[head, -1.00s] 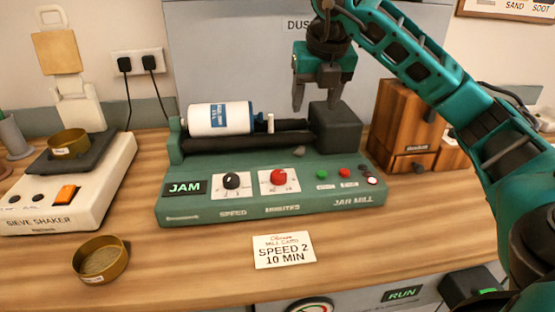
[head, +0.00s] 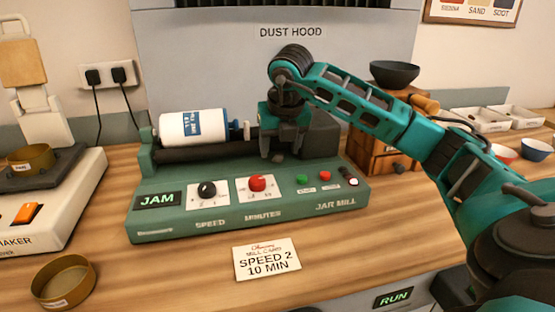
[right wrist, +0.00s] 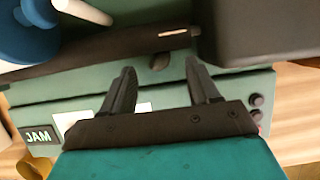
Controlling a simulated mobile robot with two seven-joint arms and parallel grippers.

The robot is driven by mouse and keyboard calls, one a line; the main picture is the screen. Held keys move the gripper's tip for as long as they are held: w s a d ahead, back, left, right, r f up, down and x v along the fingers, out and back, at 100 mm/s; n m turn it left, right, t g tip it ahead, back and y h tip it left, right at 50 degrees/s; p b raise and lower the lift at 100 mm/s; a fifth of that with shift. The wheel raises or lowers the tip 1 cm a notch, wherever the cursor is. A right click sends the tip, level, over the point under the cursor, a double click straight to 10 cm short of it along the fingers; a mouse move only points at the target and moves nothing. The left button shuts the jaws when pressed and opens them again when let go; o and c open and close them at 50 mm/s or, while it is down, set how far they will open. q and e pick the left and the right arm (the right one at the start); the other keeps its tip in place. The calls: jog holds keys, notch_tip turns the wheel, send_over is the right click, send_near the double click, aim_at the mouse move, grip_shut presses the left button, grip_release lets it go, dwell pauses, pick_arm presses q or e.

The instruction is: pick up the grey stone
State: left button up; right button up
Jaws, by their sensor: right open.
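The small grey stone (head: 278,157) sits on the green jar mill (head: 225,225), at the front edge of the dark rollers and left of the dark block. In the right wrist view the stone (right wrist: 159,62) shows between and just beyond the two fingertips, apart from both. My right gripper (head: 281,151) is open and points down over the stone; its fingers (right wrist: 160,68) are spread wide and empty. In the head view the fingers partly overlap the stone's surroundings. My left gripper is not in view.
A white jar with a blue lid (head: 193,129) lies on the rollers (head: 205,152) left of my gripper. A dark block (head: 322,138) stands close on the right. A wooden box (head: 382,155) with a dark bowl (head: 394,73) is farther right. A mill card (head: 267,259) lies in front.

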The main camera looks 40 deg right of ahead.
aim_at(278, 158)
jog(key=shift+x, duration=1.2)
jog(key=c, duration=1.1)
jog(key=shift+r, duration=0.1)
